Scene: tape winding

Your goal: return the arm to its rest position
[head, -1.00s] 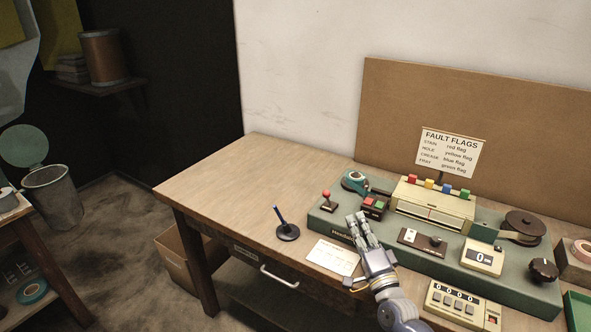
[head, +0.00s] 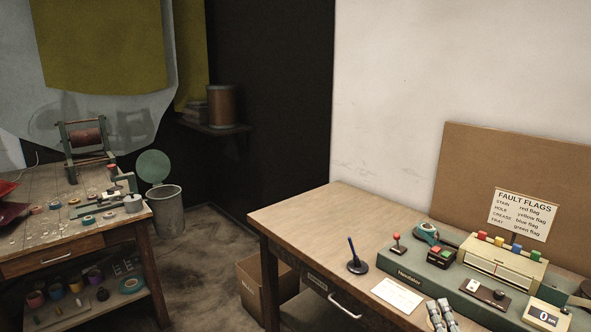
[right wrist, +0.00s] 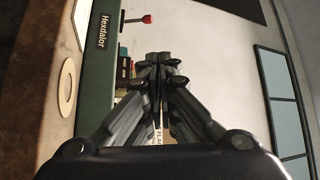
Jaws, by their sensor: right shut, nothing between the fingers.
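My right gripper (head: 441,314) shows at the bottom edge of the head view, in front of the green winding machine (head: 416,270) on the wooden table. In the right wrist view its fingers (right wrist: 160,62) are closed together with nothing between them. The machine's base (right wrist: 97,85), with its Hexdalor label, lies to the left behind the fingers there. The rest of the right arm is out of the head view. My left gripper is in no view.
A pen in a black stand (head: 357,266) and a white card (head: 397,295) lie on the table. The FAULT FLAGS sign (head: 522,214) stands behind the machine. A second bench (head: 40,232) with tape rolls and a bin (head: 167,212) are at left. The table's left part is bare.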

